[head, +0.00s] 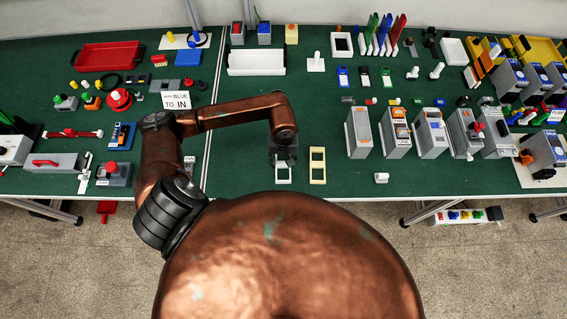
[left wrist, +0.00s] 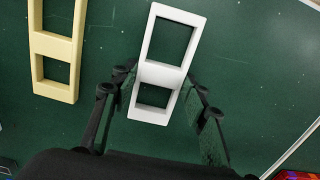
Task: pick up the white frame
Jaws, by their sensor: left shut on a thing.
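The white frame (head: 283,182) is a flat piece with two rectangular openings and a crossbar, at the front middle of the green table in the head view. In the left wrist view the white frame (left wrist: 160,74) lies between the fingers, slightly tilted. My left gripper (head: 284,158) is over it, with one finger on each side of its long edges, shut on it. The left fingers also show in the left wrist view (left wrist: 162,90). The gripper hides the far part of the frame in the head view. I cannot tell whether the frame is off the table. My right gripper is not in view.
A cream-yellow frame (head: 317,164) of similar shape lies just right of the white one. Grey modules (head: 358,133) stand in a row further right. A white tray (head: 256,63) is at the back. A white line runs along the table left of the gripper.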

